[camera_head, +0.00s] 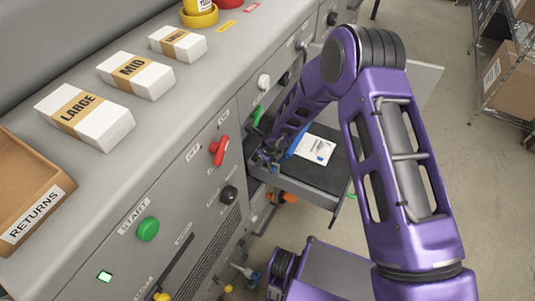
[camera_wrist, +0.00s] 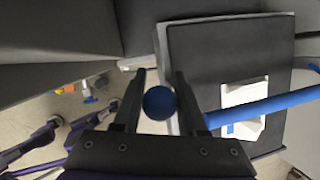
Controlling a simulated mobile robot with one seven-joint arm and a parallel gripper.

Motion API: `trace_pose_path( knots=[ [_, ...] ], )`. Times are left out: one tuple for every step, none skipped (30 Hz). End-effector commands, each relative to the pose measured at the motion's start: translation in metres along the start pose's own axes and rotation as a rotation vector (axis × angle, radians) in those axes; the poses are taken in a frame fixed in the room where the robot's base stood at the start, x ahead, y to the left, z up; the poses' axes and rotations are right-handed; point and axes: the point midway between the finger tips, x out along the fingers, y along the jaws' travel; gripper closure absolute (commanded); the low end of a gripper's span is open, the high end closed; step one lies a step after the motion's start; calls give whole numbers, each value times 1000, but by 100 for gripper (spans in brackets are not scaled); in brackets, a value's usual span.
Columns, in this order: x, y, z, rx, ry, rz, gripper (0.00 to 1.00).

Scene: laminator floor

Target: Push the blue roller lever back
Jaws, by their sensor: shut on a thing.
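The blue roller lever shows as a round blue knob (camera_wrist: 159,103) in the wrist view, between the two fingers of my gripper (camera_wrist: 160,75). The fingers are shut on it. A blue bar (camera_wrist: 270,106) runs from behind the right finger to the right edge; whether it joins the knob is hidden. In the head view my gripper (camera_head: 268,157) is at the machine's front, beside the dark tray. A short piece of blue (camera_head: 294,143) shows next to it; the knob is hidden there.
The dark tray (camera_head: 296,189) sticks out from the machine with a white packet (camera_head: 316,149) on it. A red handle (camera_head: 219,150), black knob (camera_head: 229,193) and green start button (camera_head: 148,229) are on the panel. Labelled stacks and a returns box (camera_head: 35,207) are above.

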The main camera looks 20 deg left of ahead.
Motion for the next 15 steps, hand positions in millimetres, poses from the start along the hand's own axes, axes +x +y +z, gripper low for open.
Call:
trace_pose_path(
  knots=[
    [0, 1, -1, 0, 9, -2, 100],
    [0, 2, -1, 0, 12, -3, 100],
    [0, 3, -1, -1, 16, -3, 100],
    [0, 4, -1, -1, 19, -4, 100],
    [0, 4, -1, -1, 22, -4, 100],
    [0, 4, -2, -2, 24, -5, 100],
    [0, 4, -2, -2, 24, -5, 100],
    [0, 4, -2, -2, 25, -5, 100],
    [0, 4, -2, -2, 25, -5, 100],
    [0, 4, -2, -2, 25, -5, 100],
    [0, 4, -2, -2, 25, -5, 100],
    [0, 4, -2, -2, 25, -5, 100],
    [0, 4, -2, -2, 25, -5, 100],
    [0, 4, -2, -2, 25, -5, 100],
    [0, 4, -2, -2, 25, -5, 100]
  ],
)
